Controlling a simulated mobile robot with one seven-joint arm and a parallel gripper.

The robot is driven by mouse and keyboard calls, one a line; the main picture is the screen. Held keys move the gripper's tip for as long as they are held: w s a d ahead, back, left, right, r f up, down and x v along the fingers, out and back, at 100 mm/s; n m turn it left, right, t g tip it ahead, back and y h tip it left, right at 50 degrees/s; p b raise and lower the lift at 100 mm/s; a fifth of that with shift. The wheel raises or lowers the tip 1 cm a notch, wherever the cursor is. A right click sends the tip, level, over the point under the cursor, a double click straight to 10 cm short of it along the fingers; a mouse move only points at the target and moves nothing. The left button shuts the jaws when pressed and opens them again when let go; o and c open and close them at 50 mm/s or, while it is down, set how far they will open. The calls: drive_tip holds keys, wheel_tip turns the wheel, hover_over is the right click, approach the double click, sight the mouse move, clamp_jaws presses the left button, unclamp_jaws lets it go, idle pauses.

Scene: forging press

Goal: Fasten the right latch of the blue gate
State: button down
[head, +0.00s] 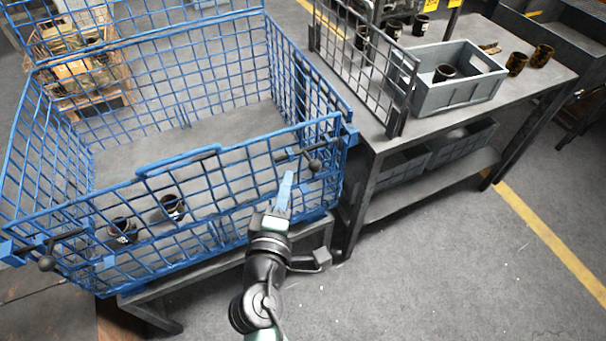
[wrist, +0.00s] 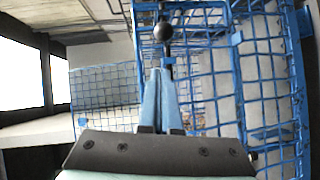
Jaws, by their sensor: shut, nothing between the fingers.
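The blue gate (head: 215,165) is the front mesh panel of a blue wire cage and stands upright. Its right latch (head: 298,155) is a dark bar with a black ball knob, near the gate's upper right corner. My gripper (head: 289,175) is just left of and below the knob in the head view, in front of the mesh. In the wrist view the knob (wrist: 162,32) is straight above the blue fingertips (wrist: 159,72), with a visible gap. The fingers are together and empty. I cannot tell whether the latch bar is engaged.
The left latch (head: 46,260) is at the gate's other end. Two dark cups (head: 172,207) are inside the cage behind the gate. A workbench (head: 395,150) with a grey crate (head: 455,92) and a mesh rack stands close on the right. The floor in front is clear.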

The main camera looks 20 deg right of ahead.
sight(309, 165)
drive_tip(key=shift+w+d+f+p, duration=0.15)
drive_tip(key=shift+d+f+p, duration=0.05)
drive_tip(key=shift+d, duration=0.75)
drive_tip(key=shift+w+d+f+p, duration=0.15)
drive_tip(key=shift+d+f, duration=0.05)
drive_tip(key=shift+d, duration=0.7)
drive_tip(key=shift+d+r, duration=0.1)
drive_tip(key=shift+d, duration=0.2)
drive_tip(key=shift+d+p, duration=0.9)
drive_tip(key=shift+d, duration=1.1)
drive_tip(key=shift+a, duration=0.1)
